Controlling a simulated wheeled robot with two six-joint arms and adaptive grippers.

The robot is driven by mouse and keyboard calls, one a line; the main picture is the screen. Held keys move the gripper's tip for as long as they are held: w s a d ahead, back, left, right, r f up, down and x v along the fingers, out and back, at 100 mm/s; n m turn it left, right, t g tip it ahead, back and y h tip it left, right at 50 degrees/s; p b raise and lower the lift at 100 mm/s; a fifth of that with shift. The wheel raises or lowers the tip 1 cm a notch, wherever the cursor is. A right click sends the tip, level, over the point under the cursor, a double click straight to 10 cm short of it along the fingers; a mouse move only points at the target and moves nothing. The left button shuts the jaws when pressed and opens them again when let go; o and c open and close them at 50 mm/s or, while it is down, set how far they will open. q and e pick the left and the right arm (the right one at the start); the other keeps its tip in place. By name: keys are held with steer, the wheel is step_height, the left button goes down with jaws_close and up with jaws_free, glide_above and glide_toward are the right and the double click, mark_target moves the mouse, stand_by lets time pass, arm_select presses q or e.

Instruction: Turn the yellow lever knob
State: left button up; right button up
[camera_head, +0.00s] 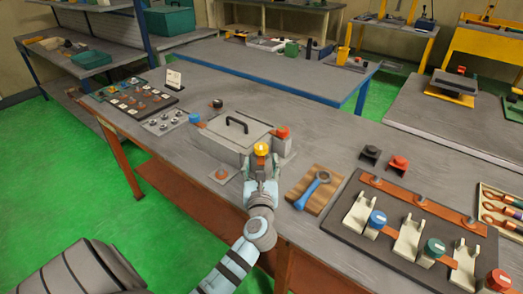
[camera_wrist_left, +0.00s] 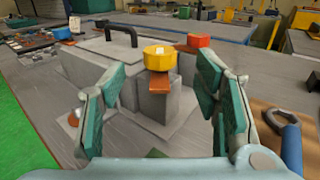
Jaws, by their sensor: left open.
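The yellow lever knob (camera_head: 261,149) sits on a small grey block at the front of a grey box on the table. In the left wrist view the knob (camera_wrist_left: 160,57) is an upright yellow cap with an orange-brown lever plate (camera_wrist_left: 159,88) below it. My left gripper (camera_head: 260,163) is just in front of the knob. In the wrist view its two green-padded fingers (camera_wrist_left: 157,82) are spread apart, one on each side of the knob and block, with gaps showing. My right gripper is in neither view.
The grey box (camera_head: 235,130) with a black handle stands behind the knob. A red knob (camera_head: 282,132) and a blue knob (camera_head: 195,118) are close by. A blue wrench (camera_head: 313,190) lies on a wooden board at right. A dark fixture plate (camera_head: 350,218) stands further right.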

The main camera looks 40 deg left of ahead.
mark_target(261, 152)
arm_select(q)
steer(key=x, duration=0.7)
steer(key=shift+f+b, duration=0.1)
steer(key=shift+b, duration=0.25)
steer(key=shift+s, duration=0.1)
steer(key=c, duration=1.2)
